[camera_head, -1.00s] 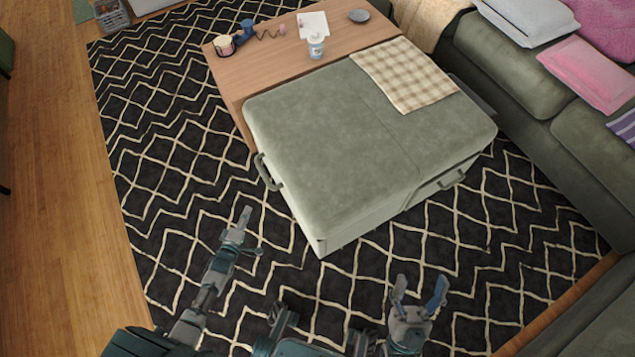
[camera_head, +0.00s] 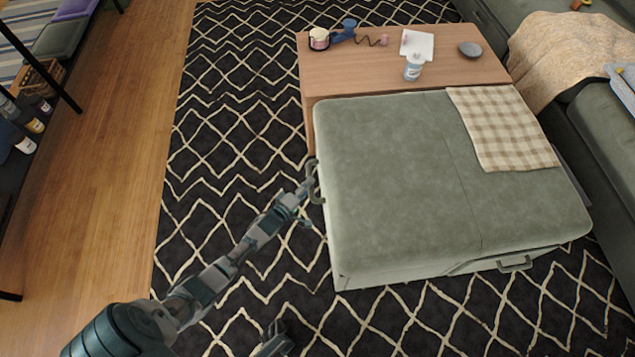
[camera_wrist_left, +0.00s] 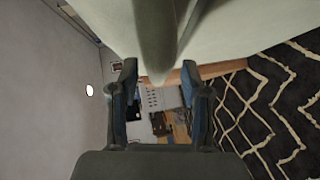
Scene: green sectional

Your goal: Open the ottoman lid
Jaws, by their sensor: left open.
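The ottoman (camera_head: 400,190) is a large grey-green padded box with a closed, flat-looking lid. A curved handle (camera_head: 313,170) is on its left side, and a second handle (camera_head: 515,263) is on its front side. My left gripper (camera_head: 303,190) is at the left-side handle, overlapping it in the head view. In the left wrist view the open fingers (camera_wrist_left: 160,95) stand apart, with the grey handle bar (camera_wrist_left: 155,40) close ahead between them. I cannot tell whether they touch it.
A checked cloth (camera_head: 503,128) lies on the ottoman's back right. A wooden table (camera_head: 350,75) behind it holds a white bottle (camera_head: 413,68), a mug (camera_head: 319,39) and a grey dish (camera_head: 469,49). A green sofa (camera_head: 590,130) stands on the right. The patterned rug (camera_head: 225,150) at left is clear.

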